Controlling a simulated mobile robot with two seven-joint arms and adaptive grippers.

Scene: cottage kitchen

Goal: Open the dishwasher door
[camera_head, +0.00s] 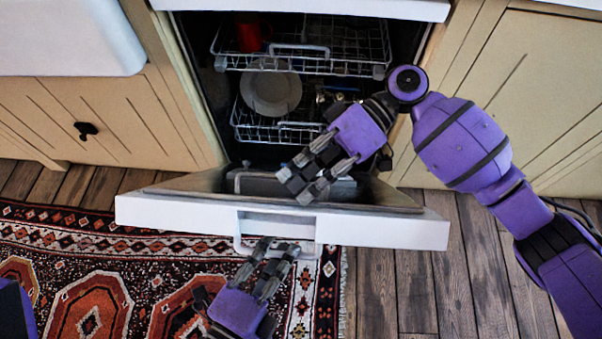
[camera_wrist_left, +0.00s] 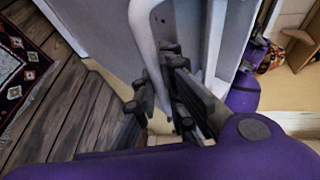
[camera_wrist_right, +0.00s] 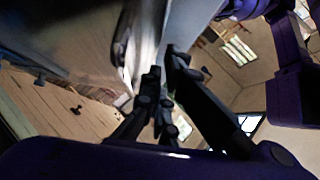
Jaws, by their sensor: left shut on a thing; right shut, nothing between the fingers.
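The dishwasher door (camera_head: 400,229) is swung down and out, leaving the dishwasher open. Its white handle (camera_head: 307,251) is on the door's outer side and also shows in the left wrist view (camera_wrist_left: 148,45). My left gripper (camera_head: 268,252) is shut on the handle from the front; its fingers lie on both sides of the bar in the left wrist view (camera_wrist_left: 160,95). My right gripper (camera_head: 303,190) is shut and empty, over the inner side of the door near its upper edge. Whether it touches the door is unclear.
The upper rack (camera_head: 345,65) holds a red cup (camera_head: 248,36); the lower rack (camera_head: 260,127) holds a plate (camera_head: 272,92). Both are inside the dishwasher. Cream cabinets (camera_head: 125,125) flank it. A patterned rug (camera_head: 90,300) covers the floor at left; wooden floor (camera_head: 400,300) lies right.

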